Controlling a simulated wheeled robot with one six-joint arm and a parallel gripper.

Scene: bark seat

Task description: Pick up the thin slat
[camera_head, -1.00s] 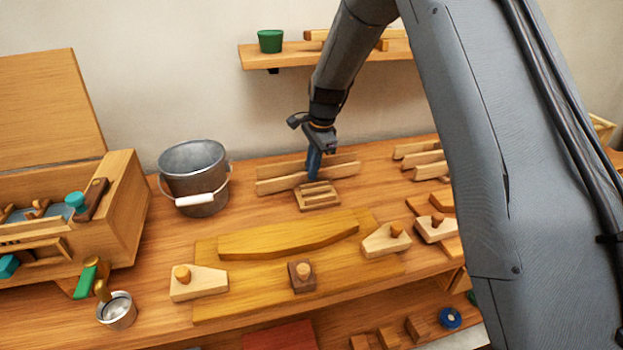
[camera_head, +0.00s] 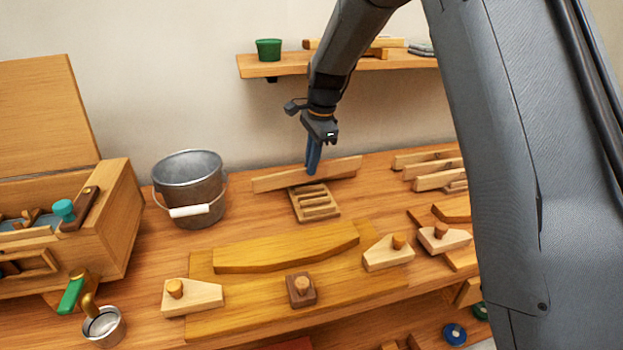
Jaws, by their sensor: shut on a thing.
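A long, thin, pale wooden slat (camera_head: 275,181) is near the back of the bench, in front of the wall. My gripper (camera_head: 313,169) comes down from above with its blue fingers shut on the slat near its middle. The slat runs left to right with its right end a little higher in the picture. It seems raised off the bench, but the gap is hard to judge. A small slotted wooden rack (camera_head: 298,209) stands just in front of and below it. Whatever lies directly behind the slat is hidden.
A metal bucket (camera_head: 190,184) stands to the left. More pale slats (camera_head: 436,181) stand to the right, partly behind my arm. A curved yellow board (camera_head: 285,250) with wooden clamps lies in front. A shelf (camera_head: 285,67) with a green pot (camera_head: 268,49) hangs above.

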